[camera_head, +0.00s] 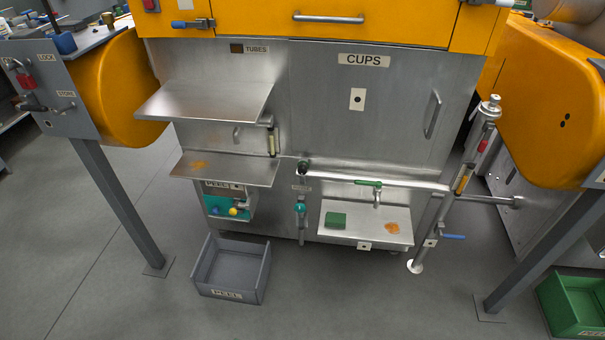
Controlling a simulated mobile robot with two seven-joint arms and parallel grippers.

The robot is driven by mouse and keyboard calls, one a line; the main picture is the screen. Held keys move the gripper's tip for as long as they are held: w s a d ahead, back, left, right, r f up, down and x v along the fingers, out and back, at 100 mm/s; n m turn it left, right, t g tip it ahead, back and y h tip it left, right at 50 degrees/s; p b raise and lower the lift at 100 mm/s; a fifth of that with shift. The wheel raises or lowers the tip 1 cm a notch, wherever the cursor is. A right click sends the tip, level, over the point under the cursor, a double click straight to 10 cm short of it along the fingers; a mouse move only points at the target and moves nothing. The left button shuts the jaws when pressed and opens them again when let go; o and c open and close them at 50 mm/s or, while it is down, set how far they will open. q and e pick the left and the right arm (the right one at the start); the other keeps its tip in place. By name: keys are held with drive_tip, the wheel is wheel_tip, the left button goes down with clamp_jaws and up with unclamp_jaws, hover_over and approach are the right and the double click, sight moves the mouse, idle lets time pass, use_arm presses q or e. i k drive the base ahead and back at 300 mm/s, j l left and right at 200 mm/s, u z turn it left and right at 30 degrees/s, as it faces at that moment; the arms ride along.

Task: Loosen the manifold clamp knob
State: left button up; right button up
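The manifold looks to be the horizontal metal pipe (410,182) running across the lower front of the steel machine. At its left end sits a small dark green knob-like part (304,166), which may be the clamp knob. It is too small to tell how tight it is. A green lever handle (368,183) lies along the pipe above a small tap (376,199). A teal valve (300,208) hangs below the pipe's left end. Neither of my grippers is in view.
A steel tray (345,234) under the pipe holds a green block (336,220) and an orange scrap (392,228). A grey PEEL bin (232,273) stands on the floor. Two steel shelves (205,101) jut out at left. An upright pipe (462,180) with a blue handle stands right.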

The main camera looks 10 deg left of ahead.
sight(301, 170)
drive_tip(key=i+j+z, duration=0.1)
drive_tip(key=j, duration=0.25)
drive_tip(key=i+j+z, duration=0.15)
drive_tip(key=i+j, duration=0.15)
drive_tip(key=i+j+z, duration=0.1)
drive_tip(key=j, duration=0.35)
drive_tip(key=i+j+z, duration=0.15)
drive_tip(key=j, duration=0.25)
drive_tip(key=i+j+z, duration=0.1)
drive_tip(key=i+j, duration=0.15)
drive_tip(key=j, duration=0.15)
drive_tip(key=i+j+z, duration=0.15)
drive_tip(key=j, duration=0.3)
